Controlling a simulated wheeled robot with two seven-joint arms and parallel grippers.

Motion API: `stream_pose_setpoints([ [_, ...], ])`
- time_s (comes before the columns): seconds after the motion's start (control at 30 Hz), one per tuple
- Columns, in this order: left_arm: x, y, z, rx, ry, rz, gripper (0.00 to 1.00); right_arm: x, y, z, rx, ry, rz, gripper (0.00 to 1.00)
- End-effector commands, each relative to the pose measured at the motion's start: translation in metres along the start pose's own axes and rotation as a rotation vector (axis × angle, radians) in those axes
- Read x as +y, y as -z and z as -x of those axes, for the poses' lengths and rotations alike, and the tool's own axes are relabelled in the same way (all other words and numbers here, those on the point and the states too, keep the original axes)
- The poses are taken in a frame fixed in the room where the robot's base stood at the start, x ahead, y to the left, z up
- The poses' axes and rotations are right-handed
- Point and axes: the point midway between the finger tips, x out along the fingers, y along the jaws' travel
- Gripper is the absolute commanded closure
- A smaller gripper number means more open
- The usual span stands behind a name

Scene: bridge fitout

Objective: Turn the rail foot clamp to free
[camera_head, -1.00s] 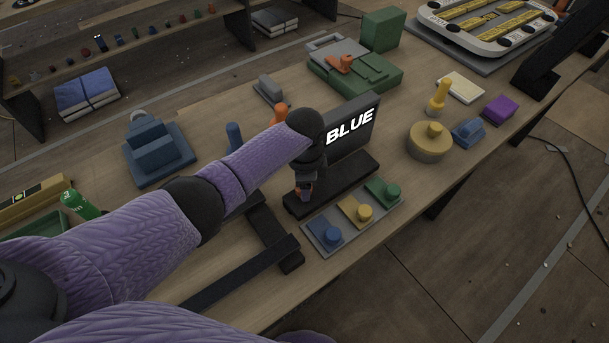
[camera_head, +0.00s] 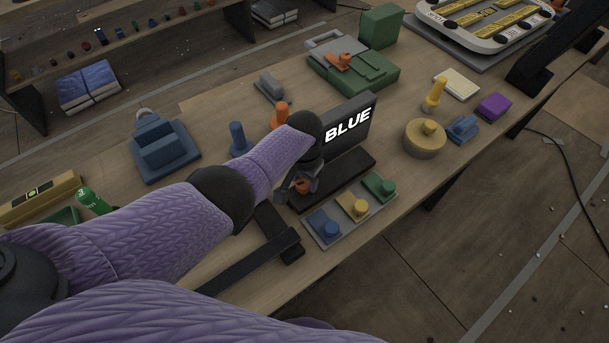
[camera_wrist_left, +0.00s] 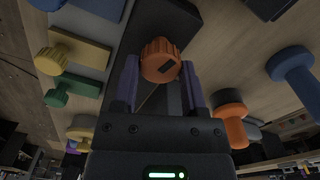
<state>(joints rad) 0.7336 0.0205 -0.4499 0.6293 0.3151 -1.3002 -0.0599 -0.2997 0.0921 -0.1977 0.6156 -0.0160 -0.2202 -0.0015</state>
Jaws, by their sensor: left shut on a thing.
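The rail foot clamp appears as an orange ribbed knob (camera_wrist_left: 160,60) with a dark mark on its top, over a black rail bar (camera_wrist_left: 155,25). My left gripper (camera_wrist_left: 160,75) has its two fingers on either side of the knob and is shut on it. In the head view the left gripper (camera_head: 303,182) is at the left end of the black base (camera_head: 345,178) below the BLUE sign (camera_head: 348,125). Only a little of the orange knob (camera_head: 303,187) shows there, partly covered by the gripper. My right gripper is not in view.
A grey tray (camera_head: 312,234) with blue, yellow and green knobbed blocks lies just right of the gripper. A blue peg (camera_head: 237,138) and an orange knobbed piece (camera_head: 281,114) stand behind my arm. Black bars (camera_head: 245,265) lie at the front edge. Bare wood shows toward the back.

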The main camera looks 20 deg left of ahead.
Motion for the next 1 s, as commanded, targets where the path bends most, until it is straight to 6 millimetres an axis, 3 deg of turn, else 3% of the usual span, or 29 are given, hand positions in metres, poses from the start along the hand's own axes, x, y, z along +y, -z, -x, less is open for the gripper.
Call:
stream_pose_setpoints([
  [0.4,-0.0004,0.0009,0.0009,0.003,-0.001,0.209,1.0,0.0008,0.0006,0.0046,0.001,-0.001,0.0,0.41],
  [1.0,-0.0007,0.0011,0.001,0.004,-0.001,0.253,1.0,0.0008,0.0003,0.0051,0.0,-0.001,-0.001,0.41],
])
